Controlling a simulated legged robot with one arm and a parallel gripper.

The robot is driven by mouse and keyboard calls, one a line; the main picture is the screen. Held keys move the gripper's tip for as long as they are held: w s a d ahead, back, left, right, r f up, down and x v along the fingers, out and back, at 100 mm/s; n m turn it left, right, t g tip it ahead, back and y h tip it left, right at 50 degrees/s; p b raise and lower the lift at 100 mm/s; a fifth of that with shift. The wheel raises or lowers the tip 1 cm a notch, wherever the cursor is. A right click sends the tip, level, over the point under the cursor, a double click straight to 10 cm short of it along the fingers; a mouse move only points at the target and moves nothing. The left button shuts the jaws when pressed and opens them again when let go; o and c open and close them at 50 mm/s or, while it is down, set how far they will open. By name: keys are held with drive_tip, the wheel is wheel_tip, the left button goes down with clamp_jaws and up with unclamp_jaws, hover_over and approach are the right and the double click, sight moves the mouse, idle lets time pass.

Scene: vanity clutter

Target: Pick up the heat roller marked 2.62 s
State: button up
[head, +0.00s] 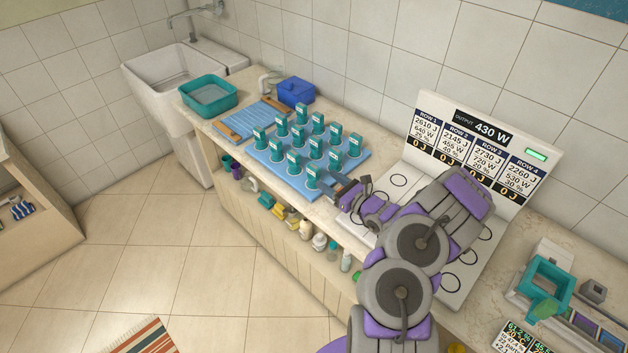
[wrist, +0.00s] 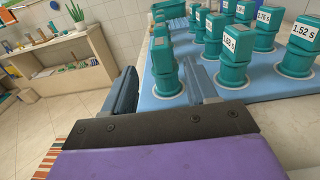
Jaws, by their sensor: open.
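Several teal heat rollers (head: 294,159) stand upright in rows on a blue mat (head: 262,160) on the counter. Their white labels are too small to read in the head view. In the wrist view one roller reads 1.68 s (wrist: 232,60) and one reads 1.52 s (wrist: 298,52). I cannot make out 2.62 s on any label. My gripper (head: 338,187) is open and empty at the mat's front right edge. In the wrist view, a roller with no readable label (wrist: 164,66) shows beyond and between the open fingers (wrist: 162,88); whether they reach around it I cannot tell.
A white panel with circles (head: 400,181) and a readout board (head: 476,150) stand right of the mat, partly behind my arm. A teal basin (head: 209,96), wooden-ended blue rack (head: 250,120) and blue box (head: 296,92) lie left and behind.

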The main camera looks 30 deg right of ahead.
sight(319, 172)
drive_tip(key=shift+b+x, duration=0.95)
drive_tip(key=shift+x, duration=3)
drive_tip(key=shift+d+r, duration=0.1)
clamp_jaws()
